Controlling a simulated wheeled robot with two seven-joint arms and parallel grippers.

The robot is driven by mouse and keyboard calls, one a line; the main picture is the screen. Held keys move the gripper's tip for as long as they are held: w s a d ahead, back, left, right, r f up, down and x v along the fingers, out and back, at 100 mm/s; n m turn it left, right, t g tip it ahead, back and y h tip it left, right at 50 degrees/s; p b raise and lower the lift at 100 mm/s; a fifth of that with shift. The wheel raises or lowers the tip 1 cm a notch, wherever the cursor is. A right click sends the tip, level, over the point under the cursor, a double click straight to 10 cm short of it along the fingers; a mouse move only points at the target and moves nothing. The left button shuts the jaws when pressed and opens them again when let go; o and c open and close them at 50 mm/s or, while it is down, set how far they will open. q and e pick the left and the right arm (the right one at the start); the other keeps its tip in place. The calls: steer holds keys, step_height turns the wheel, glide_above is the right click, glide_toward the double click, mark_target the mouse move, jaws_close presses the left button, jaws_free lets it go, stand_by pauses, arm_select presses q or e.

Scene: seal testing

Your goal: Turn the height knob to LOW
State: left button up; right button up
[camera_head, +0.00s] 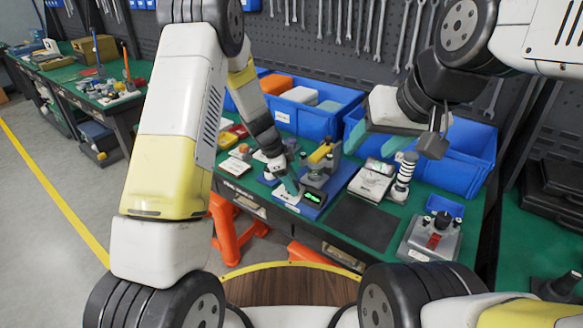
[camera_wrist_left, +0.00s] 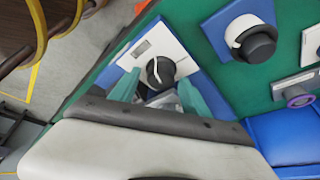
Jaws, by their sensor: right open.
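In the left wrist view a round black knob (camera_wrist_left: 160,72) with a white pointer mark sits on a white panel (camera_wrist_left: 172,42) with a small grey display. Any lettering on the panel is too small to read. My left gripper (camera_wrist_left: 157,95) has its teal fingers apart, one on each side of the knob's near side, with a gap between them; contact cannot be made out. In the head view my left gripper (camera_head: 285,184) is low beside a blue-based device (camera_head: 312,210) with a green-lit display and a yellow top. My right gripper (camera_head: 384,150) is open and empty, above the blue bins.
Blue bins (camera_head: 468,180) stand along the back of the green bench. A white-topped instrument (camera_head: 371,182), a black-and-white striped post (camera_head: 404,175) and a grey device with a red part (camera_head: 433,240) stand to the right. A dark mat (camera_head: 362,222) is bare.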

arm_select(q)
jaws_close()
steer(key=shift+n, duration=0.4)
steer(key=n+t, duration=0.1)
steer(key=n, duration=0.2)
steer(key=shift+t, duration=0.3)
steer(key=n+t+y, duration=0.1)
steer(key=n, duration=0.3)
steer(key=shift+s+d, duration=0.1)
steer(key=shift+d, duration=0.05)
steer(key=n+t+y, duration=0.1)
steer(key=n+y, duration=0.1)
steer(key=n, duration=0.3)
steer(key=shift+d+n, duration=0.1)
steer(key=shift+n, duration=0.2)
steer(key=shift+n+t+y, duration=0.3)
steer(key=shift+n+y, duration=0.5)
steer(key=shift+n, duration=0.8)
